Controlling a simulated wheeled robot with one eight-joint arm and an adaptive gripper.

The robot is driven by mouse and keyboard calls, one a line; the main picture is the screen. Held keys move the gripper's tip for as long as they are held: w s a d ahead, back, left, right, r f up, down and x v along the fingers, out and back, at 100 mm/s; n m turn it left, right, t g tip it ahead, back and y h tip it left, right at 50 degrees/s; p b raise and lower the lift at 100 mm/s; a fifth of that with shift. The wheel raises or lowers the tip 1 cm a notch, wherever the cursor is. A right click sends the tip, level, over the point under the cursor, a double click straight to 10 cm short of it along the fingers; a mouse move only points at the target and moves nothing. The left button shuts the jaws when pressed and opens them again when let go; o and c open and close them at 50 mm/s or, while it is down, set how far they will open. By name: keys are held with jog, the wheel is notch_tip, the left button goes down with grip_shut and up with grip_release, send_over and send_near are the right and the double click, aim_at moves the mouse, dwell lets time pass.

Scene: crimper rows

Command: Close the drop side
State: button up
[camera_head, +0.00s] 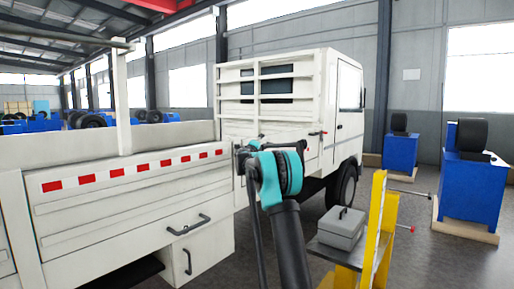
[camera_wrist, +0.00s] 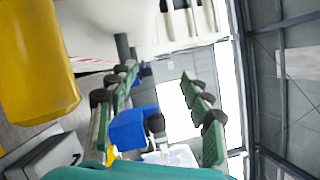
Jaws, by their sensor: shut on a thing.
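The drop side (camera_head: 130,190) is the long white panel with red and white tape along the truck bed, at the left in the head view. It stands upright, with its top edge below the white post. My gripper (camera_head: 243,160) is at its front end, beside the cab. In the wrist view the green-padded fingers (camera_wrist: 158,74) show with a gap between them. A dark peg-like latch part (camera_wrist: 122,46) is at the left fingertip. My gripper is shut on this part, though the contact is hard to make out. My wrist hides the panel's front corner.
A yellow post (camera_head: 376,230) and a grey toolbox (camera_head: 341,228) on a stand are close at the right. The white cab (camera_head: 275,125) is behind my gripper. A locker with a dark handle (camera_head: 188,225) sits below the panel. Blue machines (camera_head: 470,188) stand far right.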

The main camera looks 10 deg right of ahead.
jog(key=v, duration=0.7)
jog(key=shift+s+d, duration=0.2)
jog(key=shift+d, duration=0.25)
dwell(0.6)
